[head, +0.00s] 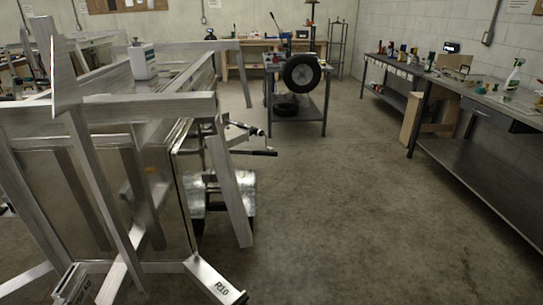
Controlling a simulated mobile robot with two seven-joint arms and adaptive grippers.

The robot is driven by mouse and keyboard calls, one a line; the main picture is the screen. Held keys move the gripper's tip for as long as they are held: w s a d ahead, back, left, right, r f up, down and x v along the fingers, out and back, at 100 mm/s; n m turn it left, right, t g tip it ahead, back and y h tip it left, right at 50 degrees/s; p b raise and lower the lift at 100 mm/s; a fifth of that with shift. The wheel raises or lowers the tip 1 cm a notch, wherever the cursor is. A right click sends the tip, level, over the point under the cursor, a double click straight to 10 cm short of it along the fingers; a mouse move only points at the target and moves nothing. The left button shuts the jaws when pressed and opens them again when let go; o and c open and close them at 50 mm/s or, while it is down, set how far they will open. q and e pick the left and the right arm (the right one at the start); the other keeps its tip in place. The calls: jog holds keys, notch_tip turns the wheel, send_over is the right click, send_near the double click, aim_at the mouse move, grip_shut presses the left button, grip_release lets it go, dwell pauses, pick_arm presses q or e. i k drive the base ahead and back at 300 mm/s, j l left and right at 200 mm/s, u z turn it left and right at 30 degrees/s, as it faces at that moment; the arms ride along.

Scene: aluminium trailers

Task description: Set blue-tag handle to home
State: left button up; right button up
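An aluminium trailer frame (110,108) fills the left side. At its right end, a thin rod with a dark end (250,129) and a bar with a black grip (262,152) stick out to the right. I cannot make out a blue tag on either, so I cannot tell which is the blue-tag handle. Neither of my grippers is in view.
A sloping leg (230,190) and a foot marked R10 (214,280) stand at the trailer's near end. A cart (312,105) holds a wheel (302,72). A workbench (485,95) runs along the right wall. The middle floor (340,190) is clear.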

aim_at(238, 152)
jog(key=l+u, duration=0.1)
jog(key=l, duration=0.4)
jog(key=k+l+u, duration=0.1)
jog(key=l, duration=0.35)
jog(key=l+u, duration=0.4)
jog(key=l, duration=0.6)
jog(key=i+l+u, duration=0.2)
jog(key=l, duration=0.25)
jog(key=l+u, duration=0.2)
jog(key=l, duration=0.25)
jog(key=i+l+u, duration=0.15)
jog(key=l, duration=0.15)
jog(key=i+l+u, duration=0.15)
jog(key=l, duration=0.15)
jog(key=i+l+u, duration=0.15)
jog(key=l, duration=0.2)
